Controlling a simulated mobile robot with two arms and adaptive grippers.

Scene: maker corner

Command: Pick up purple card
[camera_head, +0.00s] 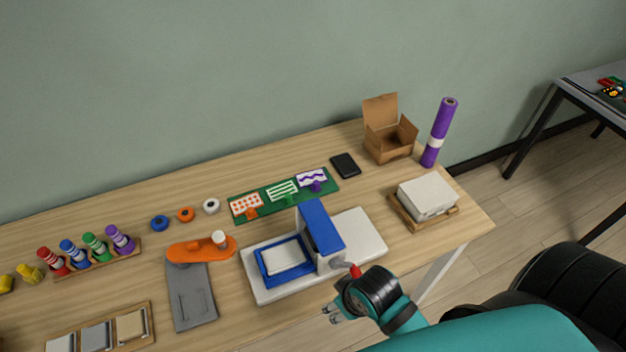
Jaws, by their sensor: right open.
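A white card with a purple wavy pattern (311,177) lies at the right end of a green strip (265,199), with a purple knob-like piece (316,186) at its front edge. A green-striped card (282,191) and an orange-dotted card (246,205) lie to its left on the same strip. My right gripper (332,313) is open and empty at the table's front edge, well in front of the cards, beside a white machine with a blue frame. My left gripper is not in view.
The white and blue machine (368,231) stands between my right gripper and the cards. A black tablet (345,165), a cardboard box (390,147), a purple roll (439,132) and a paper stack (427,197) are to the right. Colored tape rolls, an orange-topped tool (196,252) and markers are left.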

